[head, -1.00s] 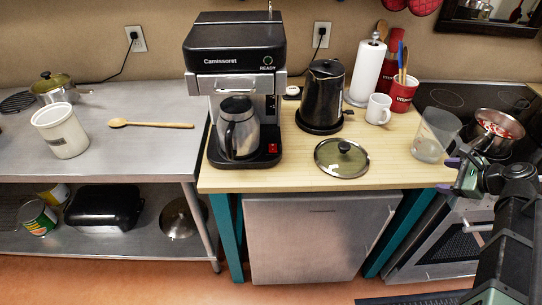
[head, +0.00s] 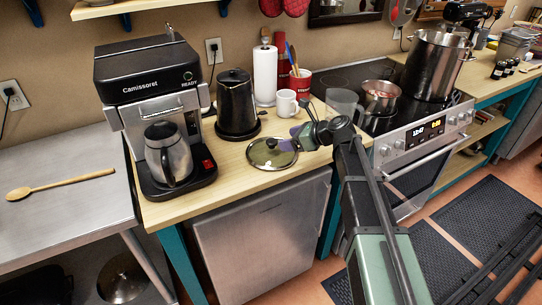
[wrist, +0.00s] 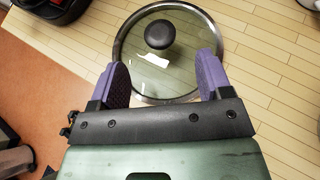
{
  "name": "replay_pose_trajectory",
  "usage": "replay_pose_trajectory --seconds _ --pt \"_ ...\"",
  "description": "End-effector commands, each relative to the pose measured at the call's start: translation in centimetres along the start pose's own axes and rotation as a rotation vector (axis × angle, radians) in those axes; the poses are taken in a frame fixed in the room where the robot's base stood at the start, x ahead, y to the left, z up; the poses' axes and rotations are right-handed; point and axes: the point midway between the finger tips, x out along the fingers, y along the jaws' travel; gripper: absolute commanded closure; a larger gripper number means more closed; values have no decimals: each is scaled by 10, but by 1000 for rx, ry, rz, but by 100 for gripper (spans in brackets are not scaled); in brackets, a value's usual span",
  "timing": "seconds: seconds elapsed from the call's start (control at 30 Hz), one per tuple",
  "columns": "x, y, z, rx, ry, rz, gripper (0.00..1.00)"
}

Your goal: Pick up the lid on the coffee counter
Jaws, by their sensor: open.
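The lid (head: 272,154) is round clear glass with a metal rim and a black knob. It lies flat on the wooden coffee counter (head: 215,178), near the front edge. In the wrist view the lid (wrist: 150,75) fills the upper middle, with its knob (wrist: 160,34) beyond my fingertips. My gripper (wrist: 163,73) is open, its two purple-padded fingers apart on either side of the lid's near part, with nothing held. In the head view my gripper (head: 297,136) is at the right side of the lid. Whether the fingers touch the lid I cannot tell.
The coffee machine (head: 150,80) with its steel carafe (head: 168,155) stands left of the lid. A black kettle (head: 236,105) and white mug (head: 286,103) stand behind it. A clear measuring cup (head: 341,103) is to the right, near the stove with pots.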

Motion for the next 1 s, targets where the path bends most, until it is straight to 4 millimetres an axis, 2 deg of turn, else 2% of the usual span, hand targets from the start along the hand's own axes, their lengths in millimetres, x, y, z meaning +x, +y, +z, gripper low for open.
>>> replay_pose_trajectory --seconds 0.03,0.23,0.4,0.5,0.7,1.0 --pt "9 0 -3 -1 0 2 28" --pt "17 0 -2 -2 0 1 28" --pt "50 -2 -6 -2 1 2 28" --pt "62 -1 -4 -3 1 1 28" --pt "61 -1 -1 -2 1 0 28" --pt "61 -1 -2 -3 1 0 74"
